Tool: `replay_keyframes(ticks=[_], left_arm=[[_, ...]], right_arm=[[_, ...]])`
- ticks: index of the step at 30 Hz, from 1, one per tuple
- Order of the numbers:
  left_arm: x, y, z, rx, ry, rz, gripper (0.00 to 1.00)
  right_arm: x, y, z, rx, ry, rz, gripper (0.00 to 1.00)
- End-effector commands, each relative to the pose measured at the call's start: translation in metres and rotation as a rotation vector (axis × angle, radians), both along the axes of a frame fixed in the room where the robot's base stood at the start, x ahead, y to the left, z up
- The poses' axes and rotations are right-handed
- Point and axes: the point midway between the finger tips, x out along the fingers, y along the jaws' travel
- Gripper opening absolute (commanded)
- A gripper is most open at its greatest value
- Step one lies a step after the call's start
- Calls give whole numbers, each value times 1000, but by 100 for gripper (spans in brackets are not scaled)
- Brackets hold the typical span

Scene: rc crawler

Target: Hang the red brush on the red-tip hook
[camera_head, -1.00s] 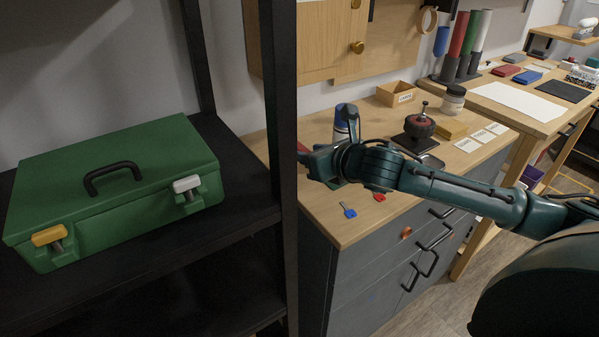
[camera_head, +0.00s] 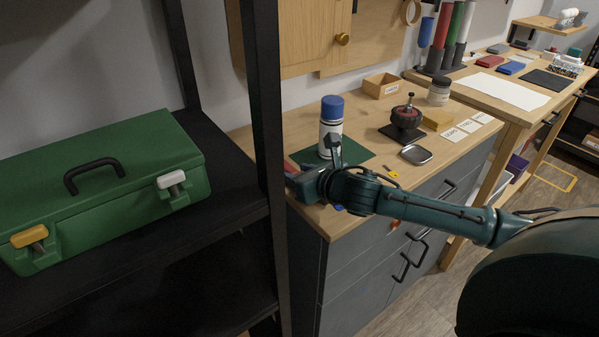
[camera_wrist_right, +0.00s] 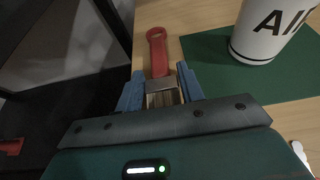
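The red brush shows best in the right wrist view (camera_wrist_right: 158,55): a red handle with a hole at its end points away, and its metal ferrule and pale bristles lie between the blue fingers of my right gripper (camera_wrist_right: 161,84). The fingers press close on both sides of the ferrule, with no clear gap. In the head view my right gripper (camera_head: 298,183) is low at the counter's left end, next to the black shelf post. I cannot make out the red-tip hook for sure. My left gripper is out of view.
A white bottle with a blue cap (camera_head: 331,128) stands on a green mat (camera_head: 352,153) close to my right gripper. A black shelf post (camera_head: 262,120) rises just left of it. A green toolbox (camera_head: 110,190) sits on the shelf. A metal tray (camera_head: 415,154) lies further right.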

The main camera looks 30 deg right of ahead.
Motion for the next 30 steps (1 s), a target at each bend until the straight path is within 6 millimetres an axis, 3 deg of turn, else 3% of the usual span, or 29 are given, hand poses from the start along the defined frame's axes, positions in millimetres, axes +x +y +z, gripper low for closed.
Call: replay_keyframes(ticks=[7, 20, 22, 30], left_arm=[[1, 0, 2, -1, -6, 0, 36], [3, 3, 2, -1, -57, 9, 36], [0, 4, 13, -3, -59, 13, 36], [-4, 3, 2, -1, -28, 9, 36]], right_arm=[[0, 0, 0, 0, 0, 0, 58], [-1, -1, -3, -2, -1, -1, 58], [-17, -4, 7, -7, 1, 1, 58], [-72, -11, 32, -10, 3, 4, 58]])
